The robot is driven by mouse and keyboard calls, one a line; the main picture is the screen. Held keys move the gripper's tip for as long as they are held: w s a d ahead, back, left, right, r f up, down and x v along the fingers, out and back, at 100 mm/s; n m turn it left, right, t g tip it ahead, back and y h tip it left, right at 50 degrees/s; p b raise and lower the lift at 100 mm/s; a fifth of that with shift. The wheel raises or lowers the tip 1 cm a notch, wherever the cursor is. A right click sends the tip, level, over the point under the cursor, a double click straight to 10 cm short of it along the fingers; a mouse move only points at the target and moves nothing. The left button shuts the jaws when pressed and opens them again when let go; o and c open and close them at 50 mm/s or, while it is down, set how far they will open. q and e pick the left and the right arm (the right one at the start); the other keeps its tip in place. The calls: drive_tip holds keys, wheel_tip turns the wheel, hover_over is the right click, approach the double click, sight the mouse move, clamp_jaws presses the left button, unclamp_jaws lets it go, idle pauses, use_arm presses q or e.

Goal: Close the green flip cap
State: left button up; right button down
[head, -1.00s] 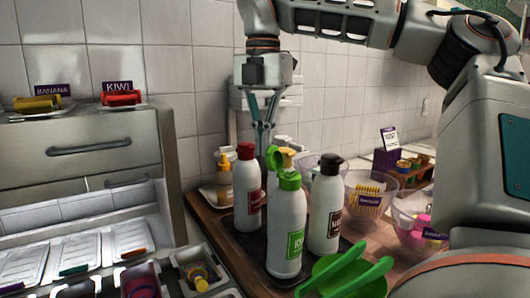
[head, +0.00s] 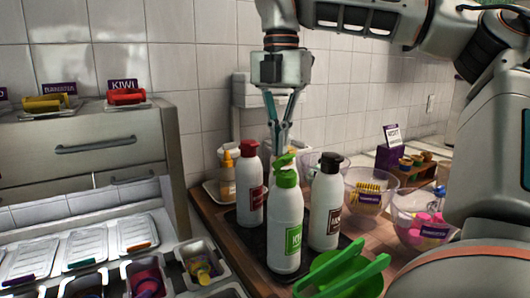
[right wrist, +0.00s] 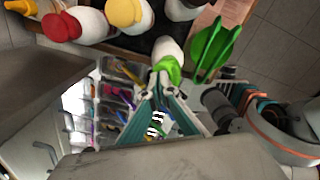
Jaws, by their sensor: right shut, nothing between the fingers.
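A white bottle (head: 286,228) with a green label stands upright at the front of the bottle group. Its green flip cap (head: 287,179) is on top. The cap's lid (head: 283,160) lies low, close over the cap's top; I cannot tell whether it is fully shut. My right gripper (head: 278,146) points down just above and behind the lid, with its fingers together and empty. In the right wrist view the green cap (right wrist: 172,69) is right at the fingertips (right wrist: 161,83), touching or nearly so. My left gripper is not in view.
A red-capped bottle (head: 249,198) and a dark-capped bottle (head: 325,212) stand close beside it on a dark tray (head: 254,258). Green utensils (head: 345,272) lie at the front right. Clear bowls (head: 370,192) stand to the right, topping bins (head: 201,268) to the left.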

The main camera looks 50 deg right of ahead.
drive_tip(key=shift+s+d, duration=0.1)
drive_tip(key=shift+s, duration=0.85)
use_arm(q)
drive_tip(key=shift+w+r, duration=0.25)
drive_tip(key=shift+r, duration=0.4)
use_arm(e)
drive_tip(key=shift+f, duration=0.1)
